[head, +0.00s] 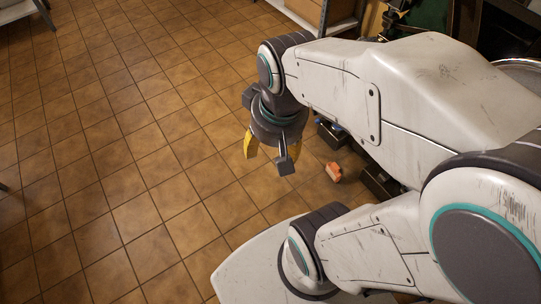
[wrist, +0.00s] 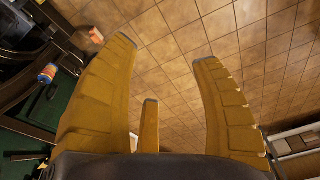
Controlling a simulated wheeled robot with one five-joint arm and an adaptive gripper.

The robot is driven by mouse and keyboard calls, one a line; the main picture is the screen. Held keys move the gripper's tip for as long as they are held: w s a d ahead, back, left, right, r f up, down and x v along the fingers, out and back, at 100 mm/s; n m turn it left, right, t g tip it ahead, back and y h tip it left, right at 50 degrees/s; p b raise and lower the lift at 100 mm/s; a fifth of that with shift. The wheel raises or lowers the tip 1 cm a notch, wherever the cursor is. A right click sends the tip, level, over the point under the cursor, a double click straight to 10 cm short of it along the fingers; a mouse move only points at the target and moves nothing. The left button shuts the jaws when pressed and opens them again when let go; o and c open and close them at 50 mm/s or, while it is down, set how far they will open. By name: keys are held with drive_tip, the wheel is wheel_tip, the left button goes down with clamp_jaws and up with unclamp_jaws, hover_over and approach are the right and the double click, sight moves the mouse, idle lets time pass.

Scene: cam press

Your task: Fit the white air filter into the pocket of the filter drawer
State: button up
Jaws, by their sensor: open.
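My gripper (head: 270,155) hangs over the tiled floor in the head view, with yellow fingers spread and nothing between them. The wrist view shows the same open fingers (wrist: 166,50) with only floor tiles beyond the gap. I cannot make out the white air filter in either view. I cannot identify the filter drawer or its pocket either. My arm covers much of the right side of the head view and may hide things there.
A small orange object (head: 333,172) lies right of my gripper; it also shows in the wrist view (wrist: 96,34). A dark frame, a green surface (wrist: 62,112) and a blue-and-orange roll (wrist: 47,73) are at the wrist view's left. Floor (head: 120,150) at left is clear.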

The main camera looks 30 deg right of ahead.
drive_tip(key=shift+s+a+f+n, duration=0.1)
drive_tip(key=shift+s+a+n, duration=0.9)
drive_tip(key=shift+s, duration=0.25)
drive_tip(key=shift+d, duration=0.1)
